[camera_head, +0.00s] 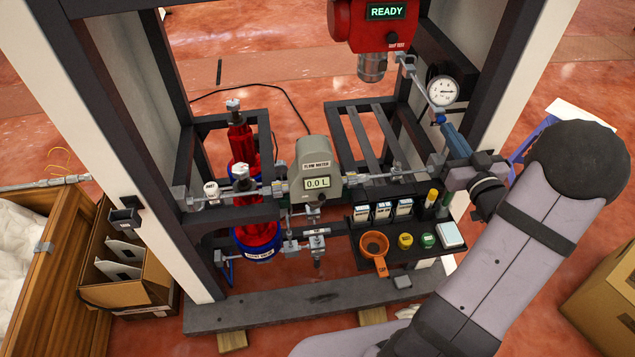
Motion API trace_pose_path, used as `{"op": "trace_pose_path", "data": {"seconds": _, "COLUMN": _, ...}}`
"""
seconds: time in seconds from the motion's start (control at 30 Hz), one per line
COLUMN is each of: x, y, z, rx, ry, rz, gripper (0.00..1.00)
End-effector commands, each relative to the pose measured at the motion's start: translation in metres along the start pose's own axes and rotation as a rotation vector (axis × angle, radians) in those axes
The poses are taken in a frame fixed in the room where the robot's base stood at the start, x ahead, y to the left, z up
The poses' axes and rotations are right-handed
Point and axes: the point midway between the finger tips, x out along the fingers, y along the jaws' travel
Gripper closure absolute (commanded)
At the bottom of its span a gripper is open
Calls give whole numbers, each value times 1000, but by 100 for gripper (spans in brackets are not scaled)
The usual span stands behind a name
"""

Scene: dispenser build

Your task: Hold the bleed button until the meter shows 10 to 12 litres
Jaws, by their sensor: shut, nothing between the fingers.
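The grey flow meter (317,168) sits in the middle of the pipe run, and its display (317,184) reads 0.0 L. My gripper (437,163) is shut and empty at the right end of the pipe run, close to the frame's right post and just below a blue cylindrical part (455,140). I cannot make out a bleed button. It may be hidden by my gripper or too small to tell, so I cannot say whether anything is being pressed.
A red unit (367,25) reading READY hangs above, with a round gauge (443,91) to its right. Red cylinders (243,147) stand at the left.

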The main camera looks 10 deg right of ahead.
Motion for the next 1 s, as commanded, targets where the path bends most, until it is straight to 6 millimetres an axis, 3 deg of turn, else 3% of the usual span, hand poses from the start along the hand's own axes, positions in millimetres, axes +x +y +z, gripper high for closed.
{"op": "trace_pose_path", "data": {"seconds": 1.0, "x": 10, "y": 0, "z": 0, "rx": 0, "ry": -1, "rz": -1, "gripper": 100}}
